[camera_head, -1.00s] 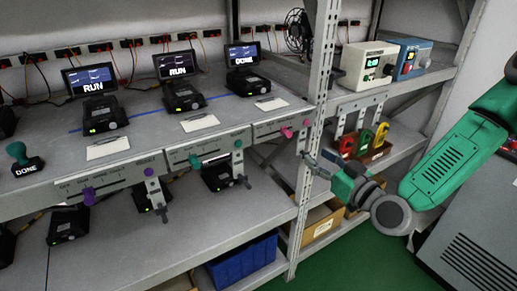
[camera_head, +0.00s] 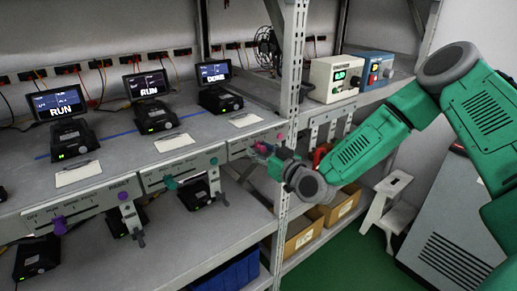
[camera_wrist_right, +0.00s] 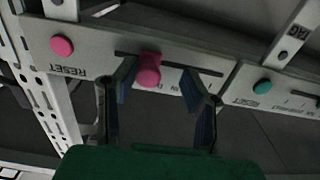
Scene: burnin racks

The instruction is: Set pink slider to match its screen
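The pink slider (camera_wrist_right: 149,70) is a round knob in a dark horizontal slot on a grey panel (camera_wrist_right: 90,38). In the wrist view it sits left of the slot's middle. My right gripper (camera_wrist_right: 160,76) is open, with one finger on each side of the knob. The left finger is close to the knob; contact cannot be told. In the head view my right gripper (camera_head: 266,151) is at the panel, partly hiding the slider. The screen (camera_head: 214,72) above this panel reads DONE. My left gripper is not in view.
A pink reset button (camera_wrist_right: 62,46) is on the same panel. Teal (camera_head: 170,183) and purple (camera_head: 60,224) sliders are on neighbouring panels, under screens reading RUN. A metal rack post (camera_head: 290,100) stands close to my right gripper.

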